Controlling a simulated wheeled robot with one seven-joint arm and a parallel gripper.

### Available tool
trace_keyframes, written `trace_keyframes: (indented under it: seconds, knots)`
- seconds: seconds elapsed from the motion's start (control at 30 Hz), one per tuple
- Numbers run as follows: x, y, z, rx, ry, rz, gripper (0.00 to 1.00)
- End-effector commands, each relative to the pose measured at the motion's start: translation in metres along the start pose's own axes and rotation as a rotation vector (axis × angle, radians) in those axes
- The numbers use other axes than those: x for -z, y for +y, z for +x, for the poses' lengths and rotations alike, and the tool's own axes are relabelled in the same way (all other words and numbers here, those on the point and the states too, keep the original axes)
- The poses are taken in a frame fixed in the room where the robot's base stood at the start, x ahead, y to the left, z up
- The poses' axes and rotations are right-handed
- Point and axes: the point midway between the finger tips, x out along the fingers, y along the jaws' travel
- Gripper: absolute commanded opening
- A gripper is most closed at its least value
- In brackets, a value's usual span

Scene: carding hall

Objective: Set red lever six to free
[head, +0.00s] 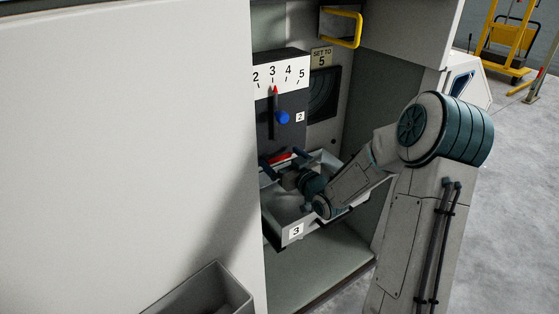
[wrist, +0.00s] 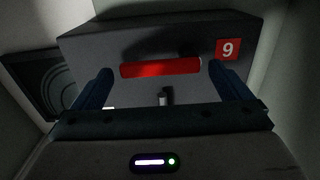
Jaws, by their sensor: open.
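A red lever (wrist: 160,68) shows as a horizontal bar on a dark grey box face in the wrist view. A red tag (wrist: 228,50) beside it reads 9 in this picture; it may be a 6 seen upside down. In the head view a bit of red (head: 281,157) shows between my fingers. My gripper (wrist: 159,70) is open, one dark blue finger near each end of the lever. I cannot tell whether they touch it. My gripper (head: 284,163) is inside the cabinet, above the tray in the head view.
A dark panel (head: 290,110) has a scale, a red pointer and a blue knob (head: 283,117) tagged 2. A grey tray (head: 283,232) tagged 3 lies below my wrist. A "SET TO 5" plate (head: 321,57) and yellow handle (head: 342,13) are near. A white cabinet panel fills the left.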

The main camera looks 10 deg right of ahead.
Motion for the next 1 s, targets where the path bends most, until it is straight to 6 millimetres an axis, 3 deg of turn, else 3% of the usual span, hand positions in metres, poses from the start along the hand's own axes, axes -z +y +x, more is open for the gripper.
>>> trace_keyframes:
  seconds: [0.2, 0.47, 0.5, 0.7, 1.0]
  knots:
    - [0.000, 0.000, 0.017, 0.000, 0.001, 0.001, 0.97]
    - [0.000, 0.000, 0.019, 0.000, 0.000, 0.001, 0.97]
    - [0.000, 0.000, 0.019, 0.000, 0.000, 0.001, 0.94]
    - [0.000, 0.000, 0.018, 0.000, 0.000, 0.001, 0.39]
    - [0.000, 0.008, 0.015, -0.013, 0.000, 0.033, 0.37]
